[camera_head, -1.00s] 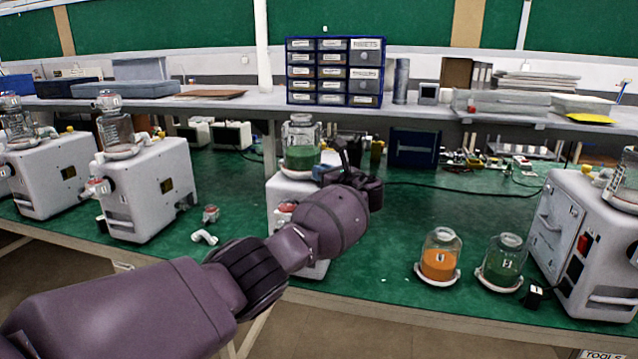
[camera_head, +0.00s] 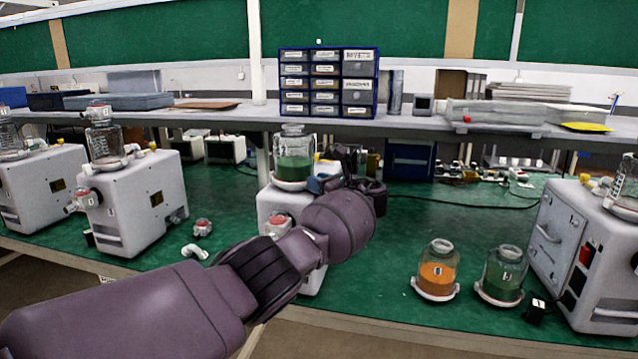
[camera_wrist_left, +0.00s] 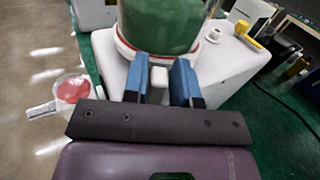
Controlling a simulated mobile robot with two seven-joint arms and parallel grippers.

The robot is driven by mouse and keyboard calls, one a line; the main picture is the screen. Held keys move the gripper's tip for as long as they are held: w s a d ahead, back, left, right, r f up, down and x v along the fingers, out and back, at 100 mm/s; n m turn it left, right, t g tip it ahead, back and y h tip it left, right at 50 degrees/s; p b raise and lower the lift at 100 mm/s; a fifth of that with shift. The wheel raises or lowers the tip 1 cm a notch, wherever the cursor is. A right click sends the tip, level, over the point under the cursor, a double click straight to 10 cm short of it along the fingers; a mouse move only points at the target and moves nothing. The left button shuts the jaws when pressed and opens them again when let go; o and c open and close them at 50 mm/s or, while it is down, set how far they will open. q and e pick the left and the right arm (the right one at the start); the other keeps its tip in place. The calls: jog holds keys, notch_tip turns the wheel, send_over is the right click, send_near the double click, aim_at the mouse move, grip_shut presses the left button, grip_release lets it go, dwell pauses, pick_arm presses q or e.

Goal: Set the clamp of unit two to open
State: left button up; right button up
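A white pump unit (camera_head: 272,207) stands mid-bench, with a glass canister of green content (camera_head: 294,168) on its top. My left gripper (camera_head: 322,184) reaches the right side of this canister's base, and my forearm hides much of the unit. In the left wrist view, two blue fingers (camera_wrist_left: 160,78) stand apart on either side of a small white tab (camera_wrist_left: 158,84) below the green canister (camera_wrist_left: 160,22). I see no clear squeeze on the tab. A yellow lever (camera_wrist_left: 249,36) sits on the white housing. My right gripper is not in view. No unit number is legible.
More white pump units stand at left (camera_head: 128,203) and right (camera_head: 585,250). An orange jar (camera_head: 437,272) and a green jar (camera_head: 503,272) stand on the bench. A white elbow (camera_head: 194,251) lies left of the middle unit. A drawer cabinet (camera_head: 328,82) stands on the shelf.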

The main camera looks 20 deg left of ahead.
pick_arm(q)
jog(key=shift+o, duration=1.3)
jog(key=shift+d, duration=0.1)
jog(key=shift+s+d+r, duration=0.1)
jog(key=shift+d, duration=0.2)
jog(key=p+v, duration=0.2)
jog(key=v, duration=0.8)
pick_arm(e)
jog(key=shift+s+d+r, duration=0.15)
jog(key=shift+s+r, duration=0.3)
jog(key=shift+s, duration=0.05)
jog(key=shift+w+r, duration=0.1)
